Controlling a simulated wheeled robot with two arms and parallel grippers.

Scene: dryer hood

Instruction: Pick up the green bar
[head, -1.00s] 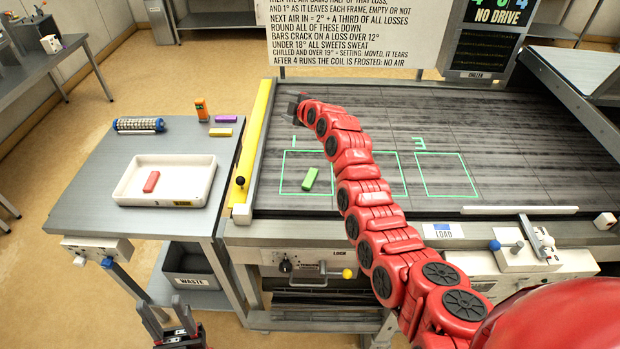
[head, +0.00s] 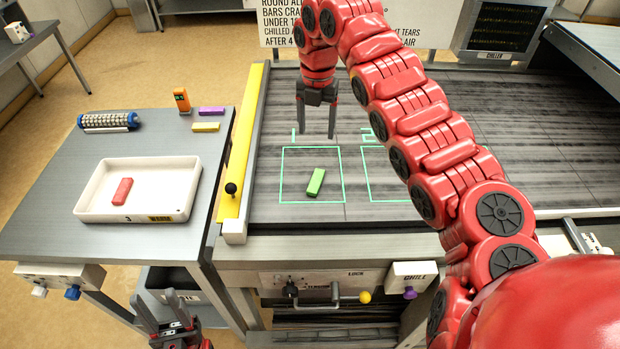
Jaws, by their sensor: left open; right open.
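The green bar (head: 315,182) lies on the dark belt inside the green outlined square marked 1. My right gripper (head: 317,134) hangs above the belt behind the bar, fingers pointing down, open and empty. It is apart from the bar. My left gripper (head: 168,312) is at the bottom left, low in front of the side table, open, with nothing visible between its fingers.
A white tray (head: 184,205) on the side table (head: 60,222) holds a red bar (head: 122,191). Purple (head: 211,111) and yellow (head: 206,127) bars, an orange device (head: 182,100) and a blue-ended roller (head: 108,121) lie behind it. A yellow rail (head: 246,140) edges the belt.

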